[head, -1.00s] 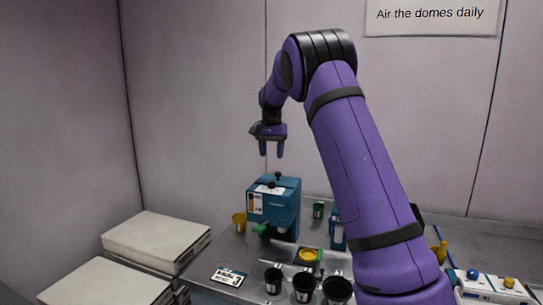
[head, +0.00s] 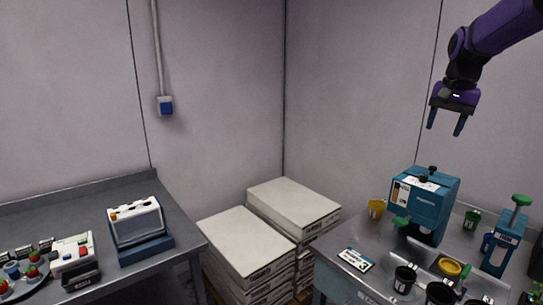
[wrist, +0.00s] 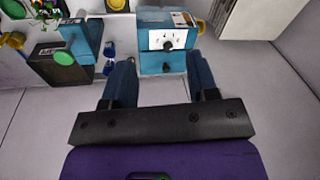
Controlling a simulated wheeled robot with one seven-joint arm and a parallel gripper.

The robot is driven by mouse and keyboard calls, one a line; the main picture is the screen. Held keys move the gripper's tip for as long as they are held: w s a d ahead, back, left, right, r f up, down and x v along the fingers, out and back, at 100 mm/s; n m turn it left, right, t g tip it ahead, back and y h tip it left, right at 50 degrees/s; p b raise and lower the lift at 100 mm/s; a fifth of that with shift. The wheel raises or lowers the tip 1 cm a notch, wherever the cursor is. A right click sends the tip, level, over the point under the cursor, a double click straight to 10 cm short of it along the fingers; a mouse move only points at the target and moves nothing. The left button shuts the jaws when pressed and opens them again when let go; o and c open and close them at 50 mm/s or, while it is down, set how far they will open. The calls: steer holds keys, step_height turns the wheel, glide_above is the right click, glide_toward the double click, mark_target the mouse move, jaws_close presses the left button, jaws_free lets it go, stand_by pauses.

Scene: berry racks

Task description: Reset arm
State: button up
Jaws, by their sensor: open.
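My gripper (head: 446,117) hangs at the upper right of the head view, fingers pointing down, open and empty. It is in the air above the teal machine (head: 423,204) on the right table, touching nothing. My purple arm reaches in from the upper right corner. In the wrist view my gripper's two blue fingers (wrist: 162,85) stand apart with nothing between them. The teal machine's top (wrist: 167,40), with a white dial plate and black knob, lies beyond the fingertips.
The right table holds black cups (head: 404,280), a yellow cup (head: 377,208), a label card (head: 356,260) and a green-topped blue press (head: 503,240). White boxes (head: 247,243) stack in the corner.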

steer(key=s+a+r+n+t, duration=0.15)
steer(key=s+a, duration=0.25)
steer(key=s, duration=0.4)
steer(key=s+a+n, duration=0.2)
steer(key=s+a, duration=0.1)
steer(key=s, duration=0.6)
steer(key=s+a+f+n+t, duration=0.1)
steer(key=s+a+f+n, duration=0.1)
steer(key=s, duration=0.5)
steer(key=s+a+f+n+t, duration=0.1)
steer(key=s+f, duration=0.3)
steer(key=s, duration=0.4)
steer(key=shift+a+f+n, duration=0.15)
steer(key=shift+a+n, duration=0.4)
steer(key=shift+a, duration=0.25)
